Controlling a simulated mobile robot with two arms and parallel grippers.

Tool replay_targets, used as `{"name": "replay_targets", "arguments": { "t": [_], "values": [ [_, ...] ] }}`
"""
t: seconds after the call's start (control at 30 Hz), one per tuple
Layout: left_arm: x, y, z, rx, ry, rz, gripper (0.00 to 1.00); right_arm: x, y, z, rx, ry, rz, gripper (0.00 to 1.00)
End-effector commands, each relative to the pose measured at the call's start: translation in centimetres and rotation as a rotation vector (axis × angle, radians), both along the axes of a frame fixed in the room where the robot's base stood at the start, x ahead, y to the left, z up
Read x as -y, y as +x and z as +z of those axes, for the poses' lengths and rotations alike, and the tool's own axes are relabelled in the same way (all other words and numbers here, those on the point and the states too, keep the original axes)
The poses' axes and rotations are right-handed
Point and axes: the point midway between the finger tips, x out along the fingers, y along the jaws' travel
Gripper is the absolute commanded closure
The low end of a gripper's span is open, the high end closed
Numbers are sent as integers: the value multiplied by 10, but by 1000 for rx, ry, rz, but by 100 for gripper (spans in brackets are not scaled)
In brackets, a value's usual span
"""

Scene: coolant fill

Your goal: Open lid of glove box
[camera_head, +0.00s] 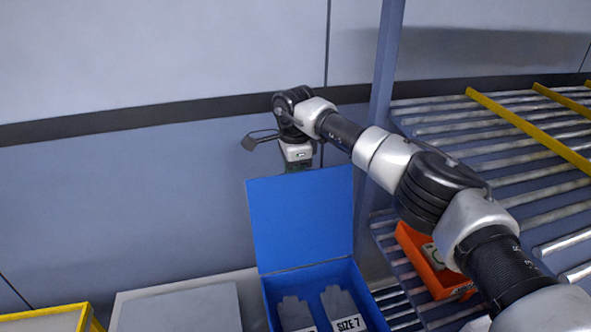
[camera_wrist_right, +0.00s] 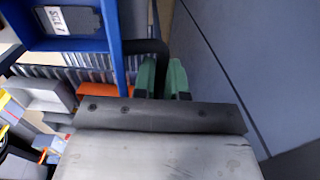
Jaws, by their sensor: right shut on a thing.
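The blue glove box (camera_head: 375,307) stands at the bottom middle of the head view with its lid (camera_head: 300,218) raised, roughly upright and leaning back. Grey gloves (camera_head: 343,305) with a "SIZE 7" label lie inside. My right gripper (camera_head: 298,167) is at the lid's top edge, its fingertips partly hidden behind it. In the right wrist view its green fingers (camera_wrist_right: 162,80) are shut on a dark handle (camera_wrist_right: 150,46) beside the blue lid (camera_wrist_right: 117,60), which shows edge-on. My left gripper is not in view.
A grey-topped box (camera_head: 180,308) stands left of the glove box, with a yellow-edged box (camera_head: 45,320) further left. A blue-grey post (camera_head: 385,75) stands near my right arm. The wall is behind.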

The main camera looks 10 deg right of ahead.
Motion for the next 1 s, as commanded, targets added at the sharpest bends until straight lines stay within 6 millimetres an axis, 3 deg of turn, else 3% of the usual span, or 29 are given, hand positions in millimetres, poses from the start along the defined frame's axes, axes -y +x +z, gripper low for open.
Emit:
{"name": "replay_targets", "arguments": {
  "t": [0.03, 0.07, 0.2, 0.23, 0.87, 1.0],
  "values": [
    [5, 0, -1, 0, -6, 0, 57, 3, 2, -6, 6, -1, -13, 100],
    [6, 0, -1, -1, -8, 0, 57, 3, 2, -6, 6, -1, -13, 85],
    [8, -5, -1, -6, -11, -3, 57, 2, 2, -4, 7, -1, -10, 63],
    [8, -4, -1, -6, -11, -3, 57, 2, 2, -4, 7, 0, -10, 62],
    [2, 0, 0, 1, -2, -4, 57, 1, 3, 2, 14, 4, -5, 62],
    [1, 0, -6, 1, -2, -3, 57, 1, 2, 12, 18, 5, -5, 62]
  ]
}}
